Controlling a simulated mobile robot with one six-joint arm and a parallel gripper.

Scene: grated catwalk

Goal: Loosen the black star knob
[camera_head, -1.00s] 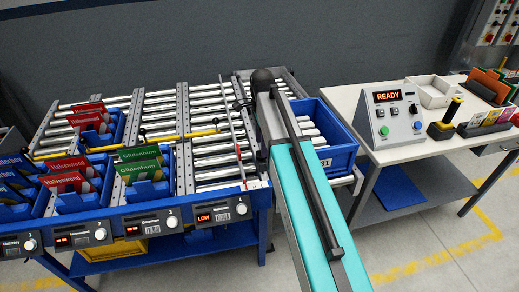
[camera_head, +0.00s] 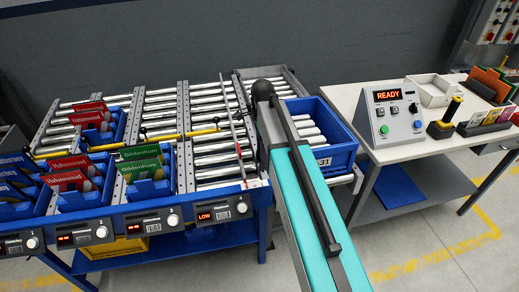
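I cannot make out a black star knob with certainty. A small dark part (camera_head: 241,105) sits by the thin guide rod (camera_head: 238,140) over the right roller lane, close to the left of my arm, but its shape is too small to tell. Small dark ends also show on the yellow bars (camera_head: 180,135) across the lanes. My teal arm runs up from the bottom edge to a black rounded end right of that lane. My gripper cannot be made out and seems hidden behind the arm.
Roller lanes (camera_head: 160,103) hold blue bins with red and green packs at left. A blue crate (camera_head: 338,158) stands just right of my arm. Farther right, a white table (camera_head: 437,142) carries a control box (camera_head: 390,118) reading READY. Bare floor (camera_head: 420,250) lies below right.

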